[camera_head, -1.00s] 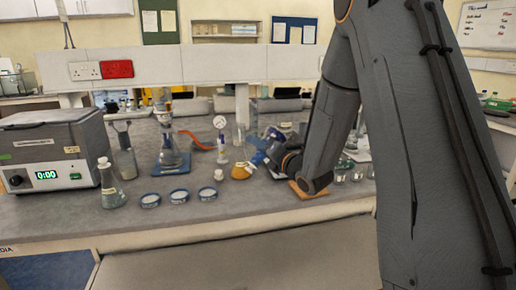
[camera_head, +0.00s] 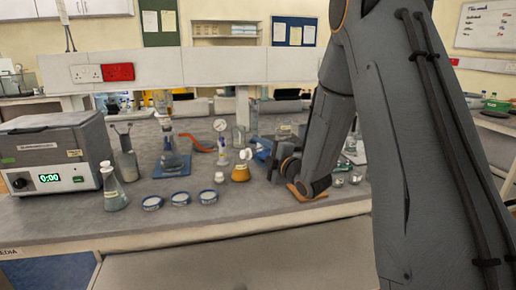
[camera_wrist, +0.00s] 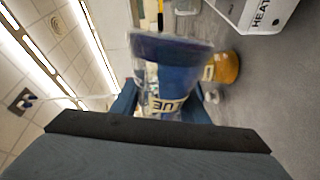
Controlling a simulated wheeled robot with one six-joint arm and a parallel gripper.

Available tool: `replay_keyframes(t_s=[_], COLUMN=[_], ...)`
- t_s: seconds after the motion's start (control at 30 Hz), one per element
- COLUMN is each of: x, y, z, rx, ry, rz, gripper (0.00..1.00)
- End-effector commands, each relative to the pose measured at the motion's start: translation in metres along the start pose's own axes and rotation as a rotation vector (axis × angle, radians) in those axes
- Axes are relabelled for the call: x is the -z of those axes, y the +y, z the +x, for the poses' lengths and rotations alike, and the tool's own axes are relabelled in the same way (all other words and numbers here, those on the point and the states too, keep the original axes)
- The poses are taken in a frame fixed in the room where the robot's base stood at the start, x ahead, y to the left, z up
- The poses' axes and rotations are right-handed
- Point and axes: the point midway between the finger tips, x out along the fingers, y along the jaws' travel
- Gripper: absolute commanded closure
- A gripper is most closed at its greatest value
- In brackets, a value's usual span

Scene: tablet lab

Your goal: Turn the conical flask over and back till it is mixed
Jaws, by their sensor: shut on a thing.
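My gripper (camera_wrist: 160,108) is shut on a conical flask of blue liquid (camera_wrist: 178,68) with a label reading "LUE". In the wrist view its wide base points away from my gripper and its narrow end is between the fingers. The flask is tilted, well away from upright. In the head view the blue flask (camera_head: 262,148) shows above the bench, right of the orange flask, partly hidden by my gripper (camera_head: 274,152). Its neck is hidden.
A flask of orange liquid (camera_head: 241,173) stands close to the left of my gripper, with a small white bottle (camera_head: 219,177) beside it. Several blue-rimmed dishes (camera_head: 180,198), a stoppered flask (camera_head: 113,190) and a box with a display (camera_head: 55,155) stand left.

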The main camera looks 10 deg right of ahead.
Motion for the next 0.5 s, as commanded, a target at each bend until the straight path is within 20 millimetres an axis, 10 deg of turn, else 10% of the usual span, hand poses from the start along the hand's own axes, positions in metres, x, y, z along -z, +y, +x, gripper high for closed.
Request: replay_keyframes(t_s=[0.5], x=[0.0001], y=[0.0035], z=[-0.0003], rx=[-0.001], ry=[0.0], rz=[0.692], gripper=[0.9])
